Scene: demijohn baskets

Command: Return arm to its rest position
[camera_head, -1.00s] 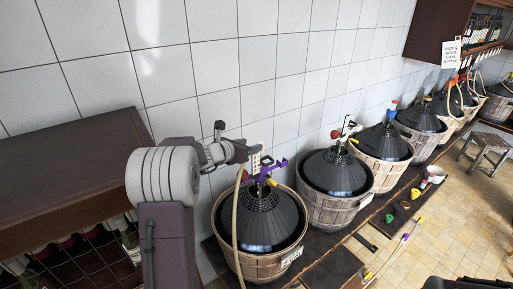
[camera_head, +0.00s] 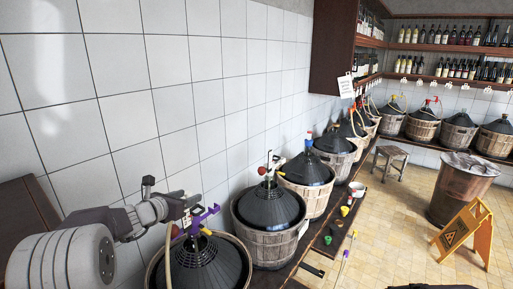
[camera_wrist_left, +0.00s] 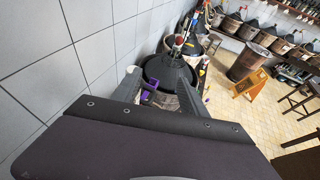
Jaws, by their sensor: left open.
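My left arm comes in from the lower left in the head view. Its gripper (camera_head: 190,205) is open, over the top of the nearest dark demijohn (camera_head: 205,268), which sits in a wicker basket. A purple piece (camera_head: 211,214) is close to the gripper, by the demijohn's neck. I cannot tell whether they touch. In the left wrist view, the purple piece (camera_wrist_left: 148,97) shows between the spread fingers, with the dark demijohn (camera_wrist_left: 168,75) behind. The gripper's own dark housing hides the lower part of that view. My right gripper is not in view.
More basketed demijohns (camera_head: 268,210) line the tiled wall, close to the arm. A dark cabinet (camera_head: 28,215) stands at the left. A yellow wet-floor sign (camera_head: 465,235), a copper-coloured drum (camera_head: 462,190) and a stool (camera_head: 390,158) stand on the right. Tiled floor (camera_head: 390,225) between is open.

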